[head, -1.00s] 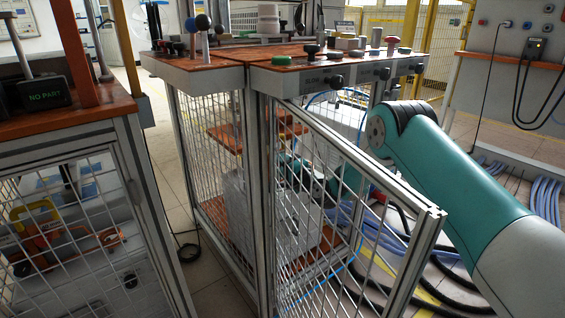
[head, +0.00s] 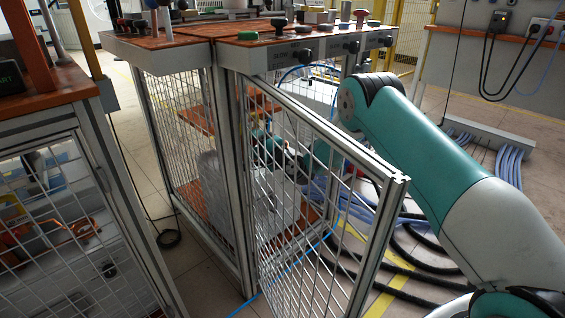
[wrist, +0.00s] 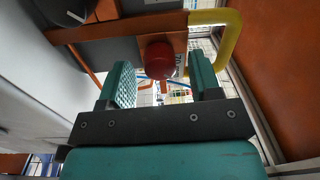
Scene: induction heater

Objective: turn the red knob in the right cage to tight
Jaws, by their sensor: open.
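The red knob (wrist: 159,60) shows in the wrist view, round and red, mounted on an orange-brown panel. It lies ahead of my gripper (wrist: 165,85), between the two teal fingers as seen from the wrist. The fingers are apart, and no contact with the knob shows. In the head view the right cage (head: 318,165) has its mesh door swung open toward me, and my arm reaches in behind the door. The knob cannot be made out in the head view, and my gripper is only partly seen through the mesh.
A yellow bent handle (wrist: 228,35) stands right of the knob. A grey wall runs along the left in the wrist view, an orange-brown surface along the right. The open door's edge post (head: 385,235) stands close to my arm. Cables (head: 400,260) lie on the floor.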

